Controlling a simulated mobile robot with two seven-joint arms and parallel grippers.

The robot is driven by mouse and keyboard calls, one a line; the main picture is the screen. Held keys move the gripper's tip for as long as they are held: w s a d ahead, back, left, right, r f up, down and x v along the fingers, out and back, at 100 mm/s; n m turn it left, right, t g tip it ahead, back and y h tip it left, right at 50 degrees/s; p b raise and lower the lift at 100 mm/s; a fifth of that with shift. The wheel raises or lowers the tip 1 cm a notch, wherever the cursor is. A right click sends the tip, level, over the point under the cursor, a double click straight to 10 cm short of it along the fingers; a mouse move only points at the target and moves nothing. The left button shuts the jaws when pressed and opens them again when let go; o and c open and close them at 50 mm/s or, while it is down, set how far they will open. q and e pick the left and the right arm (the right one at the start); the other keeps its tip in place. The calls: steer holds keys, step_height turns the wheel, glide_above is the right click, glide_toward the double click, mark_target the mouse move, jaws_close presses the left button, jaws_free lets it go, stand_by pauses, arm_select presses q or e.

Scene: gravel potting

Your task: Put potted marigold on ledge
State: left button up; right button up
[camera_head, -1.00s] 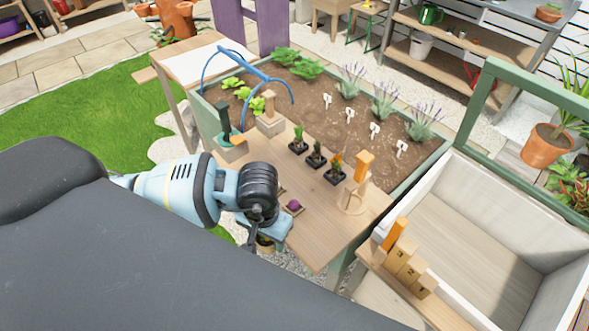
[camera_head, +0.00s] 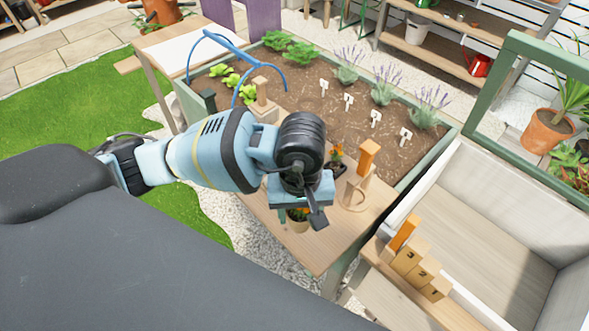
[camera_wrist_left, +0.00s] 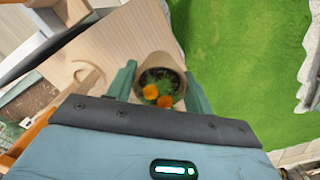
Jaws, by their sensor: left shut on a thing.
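The potted marigold, a tan pot (camera_head: 299,225) with orange flowers and dark soil, hangs below my left gripper (camera_head: 301,214). In the left wrist view the pot (camera_wrist_left: 179,73) sits between the two green fingers of the gripper (camera_wrist_left: 160,88), which are shut on it. The wrist hides part of the pot in the head view. A wooden ledge (camera_head: 290,255) runs along the front of the raised bed, below and behind the pot in the picture. I cannot tell the exact gap between pot and ledge. My right gripper is not in view.
A wooden stand with an orange block (camera_head: 367,158) rises right of the gripper. A small orange-flowered seedling (camera_head: 336,155) stands behind the wrist. Numbered wooden blocks (camera_head: 412,258) line the edge of the white-walled cold frame (camera_head: 490,220). The ledge's front right part looks clear.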

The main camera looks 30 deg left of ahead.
arm_select(q)
steer(key=shift+w+d+r+n+b, duration=0.3)
steer(key=shift+d+r+n, duration=0.1)
steer(key=shift+d+r, duration=0.1)
steer(key=shift+w+d+r+n+b, duration=0.25)
steer(key=shift+d+r+n, duration=0.1)
steer(key=shift+d+n, duration=0.1)
steer(key=shift+w+d+r+n, duration=0.25)
steer(key=shift+r+n, duration=0.1)
steer(key=shift+r, duration=0.25)
steer(key=shift+s+f, duration=0.1)
steer(key=shift+f, duration=4.95)
steer(key=shift+f, duration=0.15)
steer(key=o, duration=1)
step_height(320, 180, up, 12)
steer(key=shift+r, duration=0.2)
